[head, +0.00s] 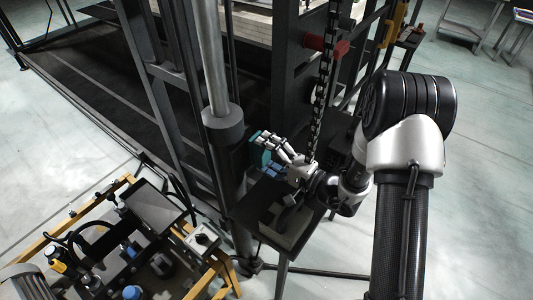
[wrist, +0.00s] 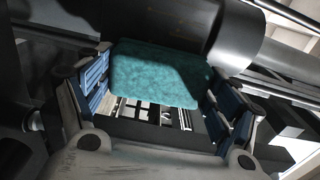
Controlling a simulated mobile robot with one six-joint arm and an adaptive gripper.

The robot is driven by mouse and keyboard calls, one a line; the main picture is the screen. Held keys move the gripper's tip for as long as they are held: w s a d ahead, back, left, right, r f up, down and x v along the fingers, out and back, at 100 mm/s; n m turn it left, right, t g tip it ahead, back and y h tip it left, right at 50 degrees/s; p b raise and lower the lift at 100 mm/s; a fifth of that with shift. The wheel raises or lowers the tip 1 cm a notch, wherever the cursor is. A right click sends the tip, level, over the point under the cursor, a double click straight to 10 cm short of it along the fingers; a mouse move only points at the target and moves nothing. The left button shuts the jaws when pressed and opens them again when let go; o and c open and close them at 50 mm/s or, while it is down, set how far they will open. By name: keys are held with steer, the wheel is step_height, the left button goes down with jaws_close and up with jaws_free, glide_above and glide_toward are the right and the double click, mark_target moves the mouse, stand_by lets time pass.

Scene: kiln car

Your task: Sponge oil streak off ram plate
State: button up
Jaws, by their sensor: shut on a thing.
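My gripper (head: 268,153) is shut on a teal sponge (head: 258,150), beside a dark upright cylinder (head: 229,178) below a grey rod and collar. In the wrist view, the sponge (wrist: 160,73) sits between the blue finger pads of my gripper (wrist: 162,85). Its far edge is close to the dark cylinder (wrist: 170,18); I cannot tell whether they touch. The sponge's far face is hidden.
A hanging black chain (head: 320,95) runs close to my wrist. A small dark stand (head: 262,205) is below my gripper. A yellow-framed cart (head: 140,250) with a screen and a control box fills the lower left. Dark frame posts stand behind.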

steer(key=shift+w+a, duration=0.15)
steer(key=shift+a, duration=0.05)
stand_by(0.3)
steer(key=shift+s+a+b, duration=0.4)
steer(key=shift+s+a, duration=0.2)
steer(key=shift+s, duration=0.25)
steer(key=shift+s+a, duration=0.7)
steer(key=shift+s, duration=0.2)
steer(key=shift+s+a, duration=0.1)
steer(key=shift+s+a, duration=0.65)
steer(key=shift+s, duration=0.2)
steer(key=shift+s+a, duration=0.6)
steer(key=shift+s, duration=0.2)
steer(key=shift+w, duration=0.1)
steer(key=shift+w+d, duration=0.7)
steer(key=shift+w, duration=0.15)
steer(key=shift+w+d, duration=0.65)
steer(key=shift+w, duration=0.2)
